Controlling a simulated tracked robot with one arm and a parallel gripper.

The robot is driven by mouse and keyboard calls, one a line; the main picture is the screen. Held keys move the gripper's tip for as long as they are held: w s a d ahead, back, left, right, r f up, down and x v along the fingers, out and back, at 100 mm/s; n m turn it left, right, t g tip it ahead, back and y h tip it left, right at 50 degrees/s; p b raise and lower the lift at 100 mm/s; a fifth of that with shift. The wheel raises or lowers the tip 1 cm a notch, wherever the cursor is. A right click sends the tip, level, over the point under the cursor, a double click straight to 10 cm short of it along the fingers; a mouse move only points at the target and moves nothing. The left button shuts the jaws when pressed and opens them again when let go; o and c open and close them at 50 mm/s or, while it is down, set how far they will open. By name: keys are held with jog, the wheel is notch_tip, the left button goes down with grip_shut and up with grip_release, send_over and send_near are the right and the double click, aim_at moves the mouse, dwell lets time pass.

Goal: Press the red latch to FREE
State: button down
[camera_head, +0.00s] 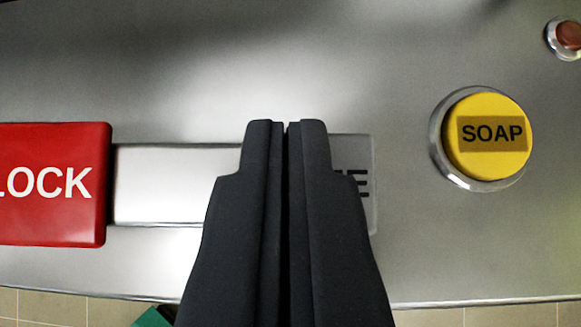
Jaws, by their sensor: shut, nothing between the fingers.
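The red latch (54,185) is at the left edge of the view, partly cut off, with white letters reading "LOCK". A pale slot or plate (160,184) runs to the right from it. At its right end a grey label (358,160) shows the letter "E"; the rest of the label is hidden behind my gripper. My gripper (287,124) is shut and empty. Its tips appear over the right part of the slot, to the right of the red latch and apart from it. I cannot tell whether the tips touch the panel.
A round yellow button (487,160) marked "SOAP" sits in a metal ring to the right. A small reddish button (569,36) is at the top right corner. The metal panel ends near the bottom, above a tiled floor (50,308) with a green thing (152,318).

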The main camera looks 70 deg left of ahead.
jog(key=shift+w+d+f, duration=0.1)
jog(key=shift+f, duration=0.25)
jog(key=shift+b, duration=0.3)
jog(key=shift+d, duration=0.1)
jog(key=shift+r, duration=0.15)
jog(key=r, duration=0.1)
jog(key=r+p, duration=0.1)
jog(key=r, duration=0.2)
jog(key=shift+w+d+p, duration=0.15)
jog(key=shift+w+p, duration=0.1)
jog(key=shift+p, duration=0.15)
jog(key=p+v, duration=0.1)
jog(key=v, duration=0.9)
jog(key=shift+w+d, duration=0.15)
jog(key=shift+d, duration=0.1)
jog(key=shift+f, duration=0.1)
